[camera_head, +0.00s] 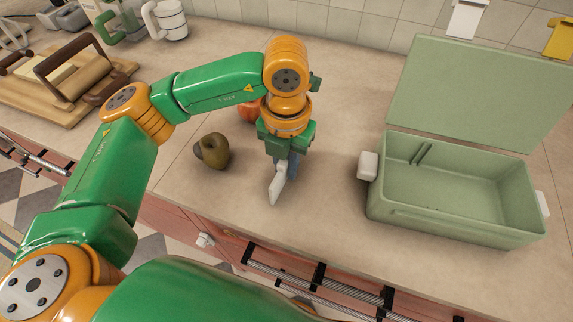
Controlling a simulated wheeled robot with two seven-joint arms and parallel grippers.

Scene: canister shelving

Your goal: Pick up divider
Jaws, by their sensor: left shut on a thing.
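My left gripper (287,163) points down over the counter and is shut on a pale, flat divider (277,187). The divider is held upright, and the fingers hide its upper part. I cannot tell whether its lower edge touches the counter. An open green box (452,222) stands to the right of the gripper, apart from it. Slot ridges show on its inner back wall. My right gripper is not in view.
A dark round fruit (215,152) lies left of the gripper, and a reddish fruit (249,110) is partly behind it. The raised green lid (480,92) stands behind the box. A wooden board (62,92) lies far left. Counter between gripper and box is clear.

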